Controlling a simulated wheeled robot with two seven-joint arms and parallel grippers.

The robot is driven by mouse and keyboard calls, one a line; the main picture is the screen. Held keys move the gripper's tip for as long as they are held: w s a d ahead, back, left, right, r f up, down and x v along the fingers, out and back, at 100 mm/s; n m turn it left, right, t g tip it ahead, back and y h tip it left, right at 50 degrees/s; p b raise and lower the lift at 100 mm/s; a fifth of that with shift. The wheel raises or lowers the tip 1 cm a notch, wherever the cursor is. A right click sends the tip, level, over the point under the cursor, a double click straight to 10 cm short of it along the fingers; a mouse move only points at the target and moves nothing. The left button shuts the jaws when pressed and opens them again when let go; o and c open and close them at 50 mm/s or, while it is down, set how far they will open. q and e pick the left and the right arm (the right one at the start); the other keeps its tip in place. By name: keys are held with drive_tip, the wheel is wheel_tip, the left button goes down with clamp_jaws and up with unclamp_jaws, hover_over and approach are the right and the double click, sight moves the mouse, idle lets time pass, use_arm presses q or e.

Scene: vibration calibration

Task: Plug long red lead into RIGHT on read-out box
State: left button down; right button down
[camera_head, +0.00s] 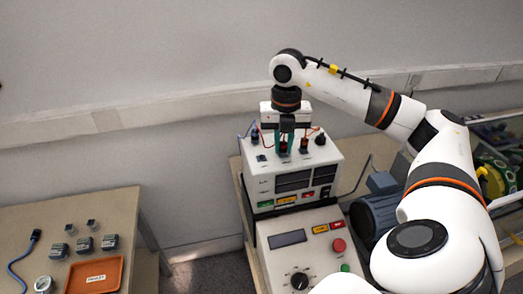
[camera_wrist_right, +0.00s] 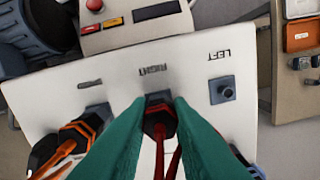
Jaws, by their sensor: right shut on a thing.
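The white read-out box (camera_head: 325,153) stands on the bench, with its top face filling much of the right wrist view (camera_wrist_right: 50,110). My right gripper (camera_head: 290,143) points down over that top. Its green fingers (camera_wrist_right: 160,110) are shut on the red plug (camera_wrist_right: 158,125) of the red lead (camera_wrist_right: 172,160). The plug's front end meets the socket marked RIGHT (camera_wrist_right: 157,98); I cannot tell how deep it sits. The LEFT socket (camera_wrist_right: 222,89) is empty. My left gripper is out of view.
An orange-and-black plug (camera_wrist_right: 80,135) sits beside my fingers, at a third socket. A blue plug (camera_head: 254,137) is at the box's left. A control panel with a red button (camera_head: 338,245) stands in front. A blue motor (camera_head: 375,215) is at the right.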

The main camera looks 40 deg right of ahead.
sight(283, 143)
drive_tip(key=shift+m, duration=0.5)
drive_tip(key=c, duration=1.2)
unclamp_jaws()
drive_tip(key=shift+c, duration=0.2)
drive_tip(key=shift+r, duration=0.1)
drive_tip(key=shift+r+p, duration=2.2)
drive_tip(key=shift+r, duration=0.25)
